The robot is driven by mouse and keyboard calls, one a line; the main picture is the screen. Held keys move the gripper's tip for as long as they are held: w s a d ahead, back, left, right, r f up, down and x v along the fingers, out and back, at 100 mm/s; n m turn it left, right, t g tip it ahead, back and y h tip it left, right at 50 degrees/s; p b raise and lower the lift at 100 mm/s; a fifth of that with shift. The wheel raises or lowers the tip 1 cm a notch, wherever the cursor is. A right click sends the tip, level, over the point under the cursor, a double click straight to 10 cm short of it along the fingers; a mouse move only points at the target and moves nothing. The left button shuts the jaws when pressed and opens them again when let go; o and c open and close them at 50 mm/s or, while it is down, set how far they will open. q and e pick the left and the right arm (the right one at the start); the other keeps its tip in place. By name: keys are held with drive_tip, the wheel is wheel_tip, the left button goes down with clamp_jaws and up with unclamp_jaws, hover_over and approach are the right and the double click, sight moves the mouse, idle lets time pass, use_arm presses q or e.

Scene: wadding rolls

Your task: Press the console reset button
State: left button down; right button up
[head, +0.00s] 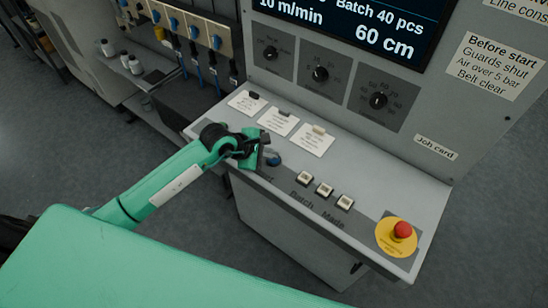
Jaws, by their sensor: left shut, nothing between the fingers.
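The console (390,205) is a grey panel with a sloping desk. A round blue button (275,159) sits near the left part of the desk's front edge. The printed label below it is partly hidden, so I cannot read it whole. My left gripper (264,152) is shut and empty, close beside the blue button on its left. I cannot tell whether the fingertips touch the button. My right gripper is out of view.
Three square white buttons (325,189) lie right of the blue one. A red emergency stop (402,229) on a yellow disc is at the right front. Three label cards (279,122) lie behind the gripper. Dials (320,74) and a screen (365,22) are above.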

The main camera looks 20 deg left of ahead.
sight(270, 160)
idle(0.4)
use_arm(q)
drive_tip(key=shift+r+p, duration=0.35)
drive_tip(key=shift+r, duration=0.4)
drive_tip(key=shift+r, duration=0.1)
drive_tip(key=shift+r+p, duration=1.1)
drive_tip(key=shift+r, duration=1.35)
drive_tip(key=shift+d, duration=0.1)
